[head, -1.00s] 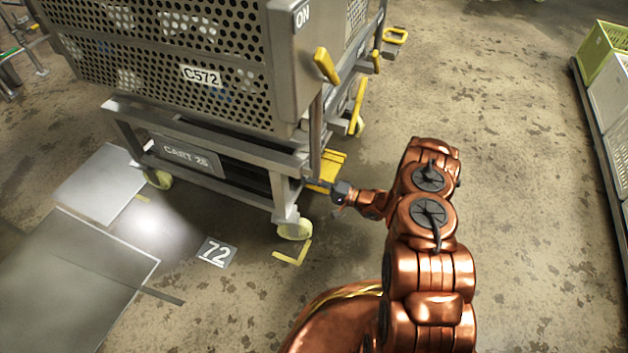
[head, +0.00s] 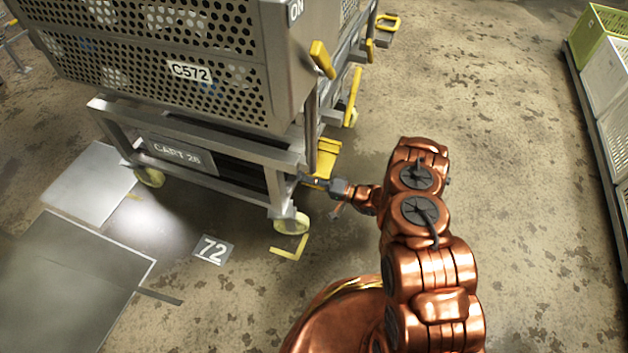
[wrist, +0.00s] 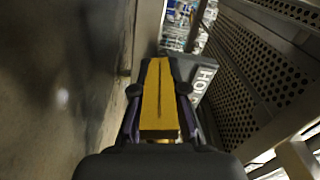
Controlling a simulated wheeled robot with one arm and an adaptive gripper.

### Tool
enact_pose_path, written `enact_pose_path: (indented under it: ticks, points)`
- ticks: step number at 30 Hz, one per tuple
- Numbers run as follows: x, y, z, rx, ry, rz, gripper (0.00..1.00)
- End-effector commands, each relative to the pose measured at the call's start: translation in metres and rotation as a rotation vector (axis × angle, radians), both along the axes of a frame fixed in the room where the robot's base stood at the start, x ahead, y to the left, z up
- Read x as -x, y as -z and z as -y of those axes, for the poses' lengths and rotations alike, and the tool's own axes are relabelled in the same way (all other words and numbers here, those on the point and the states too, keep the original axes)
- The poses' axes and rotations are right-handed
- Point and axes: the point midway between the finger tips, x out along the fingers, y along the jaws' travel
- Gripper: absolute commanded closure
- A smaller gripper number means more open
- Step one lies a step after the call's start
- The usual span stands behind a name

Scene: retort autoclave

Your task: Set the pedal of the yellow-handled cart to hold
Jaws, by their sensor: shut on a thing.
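The yellow-handled cart (head: 183,158), with a plate that seems to read "CART 26", stands left of my arm. Its yellow pedal (head: 327,155) sticks out low on its right side. My gripper (head: 309,181) is at the pedal, beside the cart's near corner leg. In the wrist view the yellow pedal (wrist: 159,100) lies lengthwise between the two fingers of my gripper (wrist: 160,120), which is shut on it. A grey sign (wrist: 203,80) starting "HO" shows just beyond the right finger, partly cut off. The gripper's fingertips are hard to make out in the head view.
A perforated basket (head: 150,60) labelled C572 sits on the cart, with a yellow handle (head: 322,60) at its corner. A caster (head: 291,223) stands near a yellow floor mark (head: 289,249). Crates (head: 607,70) line the far right. The floor between is clear.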

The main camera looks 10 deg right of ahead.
Motion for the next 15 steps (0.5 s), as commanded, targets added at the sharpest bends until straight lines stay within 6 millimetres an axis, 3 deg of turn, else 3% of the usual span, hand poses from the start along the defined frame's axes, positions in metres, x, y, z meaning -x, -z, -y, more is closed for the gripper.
enact_pose_path:
  ticks: [3,4,11,15]
  points:
    - [-0.0003,0.0011,0.0007,0.003,0.002,0.000,1.00]
    - [-0.0004,0.0012,0.0008,0.003,0.002,0.000,0.87]
    - [-0.0003,0.0009,0.0012,0.002,0.003,-0.001,0.63]
    - [-0.0003,0.0009,0.0010,0.001,0.002,-0.001,0.62]
